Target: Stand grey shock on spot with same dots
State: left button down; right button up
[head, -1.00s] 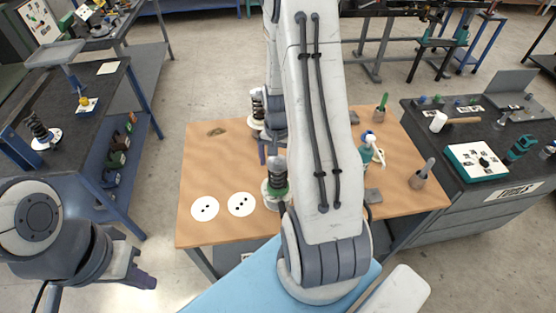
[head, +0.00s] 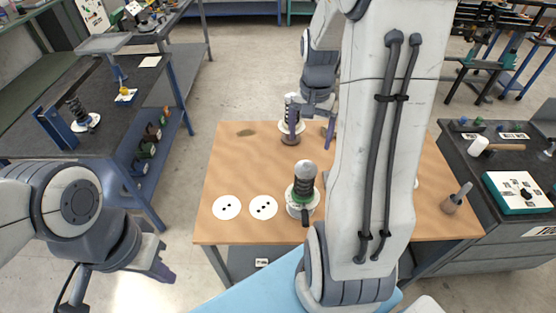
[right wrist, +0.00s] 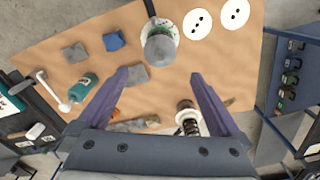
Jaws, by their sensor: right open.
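One shock (head: 303,185) with a grey top and a green ring stands upright on a white base near the table's front. It also shows in the right wrist view (right wrist: 159,48). A second shock (head: 291,136) with a dark spring stands farther back, partly hidden by a finger; it is also in the right wrist view (right wrist: 188,118). Left of the front shock lie a white disc with two dots (head: 227,208) and one with three dots (head: 263,208). My right gripper (head: 313,124) is open and empty by the back shock. My left gripper (head: 158,268) hangs off the table's left.
Another shock (head: 77,115) is on the left bench.

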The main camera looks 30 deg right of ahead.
jog(key=s+a+r+n, duration=0.1)
jog(key=a+n, duration=0.3)
jog(key=a, duration=0.5)
jog(key=s+a+r+n, duration=0.15)
jog(key=a+n, duration=0.25)
jog(key=a, duration=0.6)
jog(key=s+a+n+y, duration=0.1)
jog(key=s+a+n, duration=0.9)
jog(key=s, duration=0.3)
jog(key=shift+a+r, duration=0.45)
jog(key=shift+a, duration=0.25)
jog(key=shift+f, duration=0.1)
notch_tip(320, 180, down, 4)
jog(key=b, duration=0.4)
jog(key=shift+f, duration=0.15)
